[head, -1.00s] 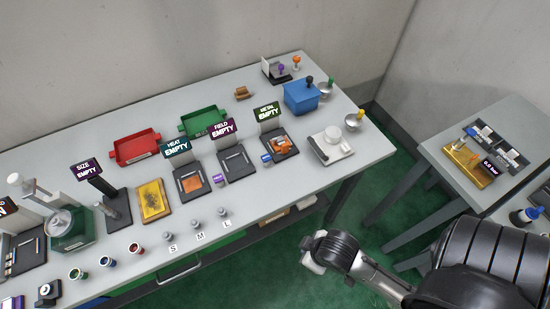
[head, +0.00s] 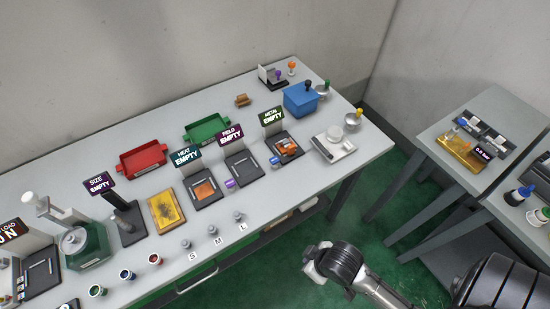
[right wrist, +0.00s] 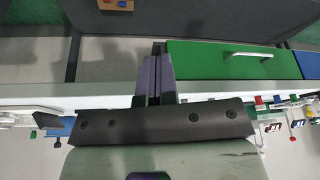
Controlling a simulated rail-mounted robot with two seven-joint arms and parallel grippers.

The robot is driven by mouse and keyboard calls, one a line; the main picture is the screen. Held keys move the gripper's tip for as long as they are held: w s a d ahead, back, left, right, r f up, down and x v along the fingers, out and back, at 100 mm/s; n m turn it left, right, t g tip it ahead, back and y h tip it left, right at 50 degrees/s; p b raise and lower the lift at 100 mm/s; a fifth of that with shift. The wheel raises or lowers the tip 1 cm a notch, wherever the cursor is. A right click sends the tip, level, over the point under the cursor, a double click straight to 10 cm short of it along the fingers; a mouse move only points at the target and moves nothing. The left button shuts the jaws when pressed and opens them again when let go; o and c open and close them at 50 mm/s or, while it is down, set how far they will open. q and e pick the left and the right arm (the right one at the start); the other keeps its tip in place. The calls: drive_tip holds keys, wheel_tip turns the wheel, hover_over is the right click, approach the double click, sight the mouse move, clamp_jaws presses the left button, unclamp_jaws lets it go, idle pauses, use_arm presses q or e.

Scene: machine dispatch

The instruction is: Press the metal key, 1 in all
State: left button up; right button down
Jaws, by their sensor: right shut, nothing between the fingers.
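The metal station (head: 286,147) carries a dark sign reading "METAL EMPTY" (head: 271,117) and stands toward the right end of the long grey table. An orange-brown piece (head: 289,153) lies on its dark plate. A small blue key (head: 275,160) sits at its front left edge; its label is too small to read. My right gripper (head: 312,266) is in front of the table, over the green floor, well apart from the key. In the right wrist view its fingers (right wrist: 154,78) are together with nothing between them. My left gripper is not in view.
The field station (head: 240,165) with a purple key (head: 230,184) and the heat station (head: 203,190) stand to the left. A white scale-like device (head: 334,149) and a blue box (head: 300,100) stand to the right. A side table (head: 440,130) is at far right.

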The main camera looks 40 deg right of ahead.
drive_tip(key=w+d+r+y+p, duration=0.1)
drive_tip(key=w+p, duration=0.2)
drive_tip(key=w, duration=0.3)
drive_tip(key=w+d+r+m+t+y+p, duration=0.1)
drive_tip(key=w+r+p, duration=0.1)
drive_tip(key=w, duration=0.4)
drive_tip(key=w+d+r+y+p, duration=0.1)
drive_tip(key=w+r+p, duration=0.1)
drive_tip(key=w+p, duration=0.2)
drive_tip(key=shift+w+d+r+t, duration=0.1)
drive_tip(key=shift+w+r+t, duration=0.1)
drive_tip(key=shift+w, duration=0.4)
drive_tip(key=shift+w+d+r+t, duration=0.1)
drive_tip(key=shift+w+t, duration=0.1)
drive_tip(key=shift+w, duration=0.4)
drive_tip(key=w+d+r+m+t+p, duration=0.1)
drive_tip(key=w+d+r+m+p, duration=0.1)
drive_tip(key=w+d+r, duration=0.2)
drive_tip(key=w+d+r+m+t+p, duration=0.1)
drive_tip(key=w+d+r+m+p, duration=0.1)
drive_tip(key=w+d, duration=0.5)
wheel_tip(320, 180, up, 3)
drive_tip(key=shift+w+f+m+t+p, duration=0.1)
drive_tip(key=shift+w+m+t+p, duration=0.3)
drive_tip(key=shift+w, duration=0.85)
